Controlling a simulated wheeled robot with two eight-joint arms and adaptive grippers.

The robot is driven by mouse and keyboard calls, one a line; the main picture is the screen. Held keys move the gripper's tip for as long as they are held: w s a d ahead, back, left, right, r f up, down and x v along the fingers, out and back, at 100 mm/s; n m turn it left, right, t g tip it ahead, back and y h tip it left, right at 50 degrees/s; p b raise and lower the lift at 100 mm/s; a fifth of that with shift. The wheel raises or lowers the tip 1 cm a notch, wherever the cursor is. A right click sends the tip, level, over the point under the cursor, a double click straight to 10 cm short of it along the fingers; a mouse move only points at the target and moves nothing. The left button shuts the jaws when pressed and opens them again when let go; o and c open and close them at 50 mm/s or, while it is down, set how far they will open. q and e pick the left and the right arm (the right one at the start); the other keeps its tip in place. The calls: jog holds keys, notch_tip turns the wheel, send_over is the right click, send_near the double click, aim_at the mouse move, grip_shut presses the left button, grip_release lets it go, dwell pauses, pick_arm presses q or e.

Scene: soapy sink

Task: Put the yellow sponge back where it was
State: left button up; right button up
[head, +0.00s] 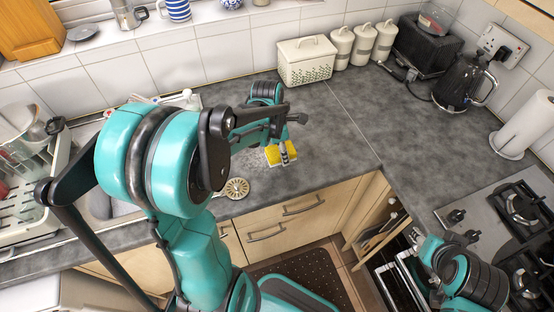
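The yellow sponge (273,155) is at the grey worktop's front part, right of the sink area. My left gripper (285,152) reaches down over it, and a grey finger crosses the sponge's near side. The other finger is hidden, so I cannot tell whether it is shut on the sponge, or whether the sponge rests on the worktop or is just above it. My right gripper (441,247) is at the lower right, by the hob and open drawer, away from the sponge. Its fingers are not clear. My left arm hides much of the sink.
A round strainer (237,188) lies left of the sponge. A cream bread bin (306,62), canisters (361,44), a toaster (428,45) and a black kettle (461,82) stand along the back. A dish rack (30,185) is at left. The worktop (350,130) right of the sponge is clear.

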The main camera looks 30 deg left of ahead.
aim_at(277, 158)
pick_arm(q)
jog(key=shift+a+f, duration=0.45)
jog(key=shift+a, duration=0.35)
notch_tip(277, 158, down, 4)
jog(key=shift+f+b, duration=0.1)
jog(key=shift+b, duration=0.75)
jog(key=o, duration=1)
